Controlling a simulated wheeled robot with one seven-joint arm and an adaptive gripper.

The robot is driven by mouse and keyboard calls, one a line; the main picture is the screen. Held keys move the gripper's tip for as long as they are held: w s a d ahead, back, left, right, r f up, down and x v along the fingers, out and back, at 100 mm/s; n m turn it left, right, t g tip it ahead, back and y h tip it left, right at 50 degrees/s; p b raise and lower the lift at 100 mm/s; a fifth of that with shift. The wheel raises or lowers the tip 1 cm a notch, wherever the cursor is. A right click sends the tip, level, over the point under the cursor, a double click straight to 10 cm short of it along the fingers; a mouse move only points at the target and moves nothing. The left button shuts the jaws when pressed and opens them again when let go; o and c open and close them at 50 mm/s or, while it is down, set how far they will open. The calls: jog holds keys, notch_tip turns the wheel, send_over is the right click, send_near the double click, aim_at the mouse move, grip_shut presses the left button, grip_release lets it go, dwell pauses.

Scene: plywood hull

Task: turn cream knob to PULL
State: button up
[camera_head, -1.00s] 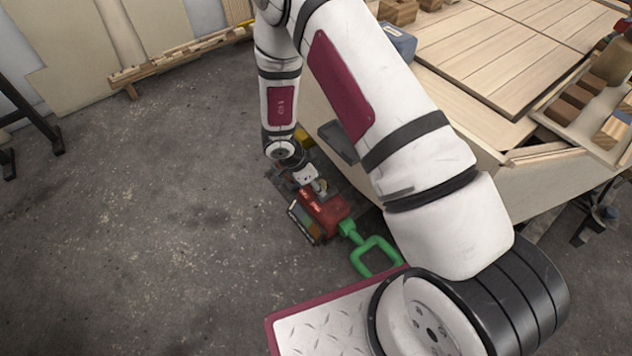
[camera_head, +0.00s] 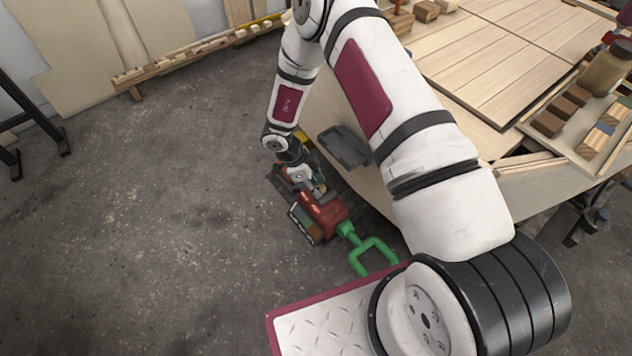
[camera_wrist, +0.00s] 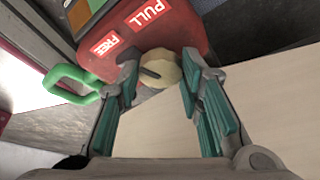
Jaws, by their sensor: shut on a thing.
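The cream knob (camera_wrist: 162,66) sits at the edge of a red housing (camera_wrist: 188,32) in the wrist view. Its dark mark lies on the left part of its face and points left, more to the FREE label (camera_wrist: 107,45) side than to the PULL label (camera_wrist: 149,12) above. My gripper (camera_wrist: 159,75) has one teal-padded finger on each side of the knob and is shut on it. In the head view my gripper (camera_head: 311,188) is down at the red housing (camera_head: 326,211) near the floor, and I cannot make out the knob there.
A green loop handle (camera_head: 374,255) sticks out of the housing towards my base. A plywood hull (camera_head: 350,190) rises close on the right, with a dark grey bracket or tray (camera_head: 344,146) on its side. The concrete floor (camera_head: 170,220) on the left is clear.

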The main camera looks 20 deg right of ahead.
jog(key=m+g, duration=0.1)
jog(key=m, duration=0.2)
jog(key=shift+w+d+m+y, duration=0.1)
jog(key=shift+w+m+y, duration=0.05)
jog(key=shift+m+y, duration=0.25)
jog(key=shift+w+d+m+g+y+p, duration=0.1)
jog(key=shift+m+g+y+p, duration=0.35)
jog(key=shift+m, duration=1.55)
jog(key=shift+g, duration=0.25)
jog(key=o, duration=1.2)
jog(key=shift+c, duration=0.2)
jog(key=v, duration=1.2)
jog(key=shift+d, duration=0.15)
